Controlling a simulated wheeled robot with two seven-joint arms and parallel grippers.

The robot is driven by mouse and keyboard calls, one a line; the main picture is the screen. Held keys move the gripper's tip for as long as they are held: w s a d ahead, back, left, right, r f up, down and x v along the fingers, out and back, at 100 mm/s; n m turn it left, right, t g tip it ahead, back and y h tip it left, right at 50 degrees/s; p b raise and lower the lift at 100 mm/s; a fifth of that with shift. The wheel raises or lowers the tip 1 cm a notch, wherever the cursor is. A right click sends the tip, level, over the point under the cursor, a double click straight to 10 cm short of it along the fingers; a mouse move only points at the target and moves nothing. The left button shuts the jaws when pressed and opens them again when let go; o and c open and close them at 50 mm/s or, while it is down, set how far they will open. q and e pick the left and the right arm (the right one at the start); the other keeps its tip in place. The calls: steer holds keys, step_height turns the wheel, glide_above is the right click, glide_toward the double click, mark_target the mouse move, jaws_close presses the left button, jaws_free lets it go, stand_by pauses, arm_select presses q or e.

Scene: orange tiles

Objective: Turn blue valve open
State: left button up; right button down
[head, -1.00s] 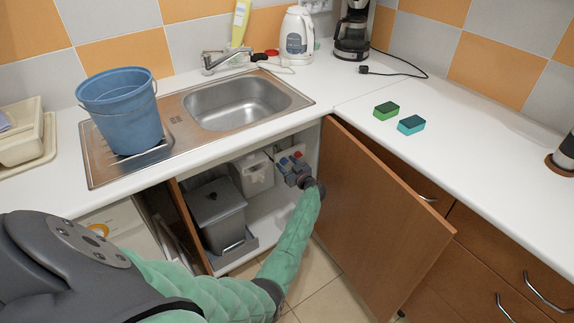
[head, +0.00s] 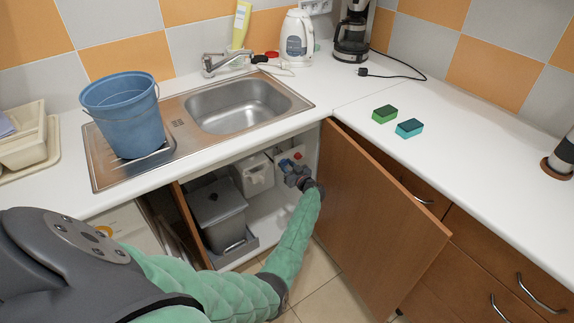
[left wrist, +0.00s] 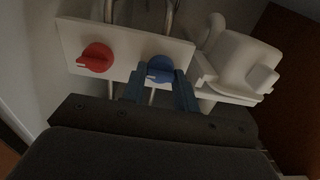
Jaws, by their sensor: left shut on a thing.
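The blue valve (left wrist: 160,70) is a round knob on a white panel (left wrist: 118,48) inside the open cabinet under the sink. A red valve (left wrist: 96,57) sits to its left on the same panel in the left wrist view. My left gripper (left wrist: 160,88) is at the blue valve, with its two blue-grey fingers on either side of the knob's lower part, shut on it. In the head view my left gripper (head: 294,174) reaches into the cabinet and hides the blue valve there. The red valve (head: 298,155) shows just above it. My right gripper is not in view.
The open cabinet door (head: 370,215) stands close to the right of my left arm. A grey bin (head: 218,213) and a white container (head: 254,174) stand inside the cabinet. A blue bucket (head: 124,115) is on the sink's drainboard above.

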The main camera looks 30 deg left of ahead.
arm_select(q)
steer(key=o, duration=1)
steer(key=shift+c, duration=0.2)
steer(key=shift+d, duration=0.1)
steer(key=v, duration=0.7)
steer(key=shift+s+d+b, duration=0.15)
steer(key=shift+d+b, duration=0.1)
steer(key=shift+b, duration=0.2)
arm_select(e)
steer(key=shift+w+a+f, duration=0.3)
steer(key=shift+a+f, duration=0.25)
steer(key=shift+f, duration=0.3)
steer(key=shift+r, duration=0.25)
